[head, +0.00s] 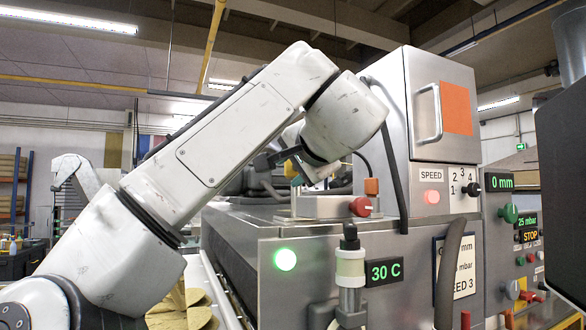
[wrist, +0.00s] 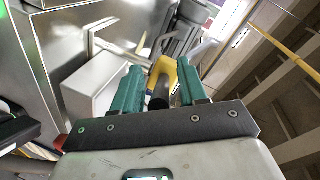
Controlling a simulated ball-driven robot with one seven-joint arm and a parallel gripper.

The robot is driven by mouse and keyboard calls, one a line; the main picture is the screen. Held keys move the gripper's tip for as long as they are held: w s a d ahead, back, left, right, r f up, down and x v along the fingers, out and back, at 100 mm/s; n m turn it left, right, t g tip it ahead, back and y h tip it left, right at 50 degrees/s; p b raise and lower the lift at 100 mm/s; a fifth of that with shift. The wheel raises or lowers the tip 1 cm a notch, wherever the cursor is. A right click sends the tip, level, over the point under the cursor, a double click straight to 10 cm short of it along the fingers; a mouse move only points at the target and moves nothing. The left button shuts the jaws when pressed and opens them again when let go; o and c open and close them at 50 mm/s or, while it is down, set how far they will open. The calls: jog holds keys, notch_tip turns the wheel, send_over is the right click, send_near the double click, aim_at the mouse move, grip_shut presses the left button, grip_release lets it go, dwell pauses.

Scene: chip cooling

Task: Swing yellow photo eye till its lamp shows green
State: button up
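The yellow photo eye (wrist: 163,70) shows in the wrist view, just ahead of and between my fingers, with a dark round cylinder (wrist: 160,92) on its near side. My gripper (wrist: 158,78) has two teal fingers standing apart, one on each side of it. I cannot tell whether either finger touches it. In the head view my gripper (head: 297,180) is partly hidden behind my wrist, low over the machine top, and the photo eye is not clearly visible. A round lamp (head: 285,260) on the machine's front glows green; I cannot tell whether it belongs to the photo eye.
A red knob (head: 360,206) and orange block (head: 371,186) are near my gripper. A 30 C display (head: 384,271) and a post (head: 350,265) stand in front.

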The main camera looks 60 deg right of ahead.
jog(key=b+v, duration=0.3)
jog(key=v, duration=0.7)
jog(key=shift+s+a, duration=0.25)
jog(key=shift+r, duration=0.1)
dwell(0.6)
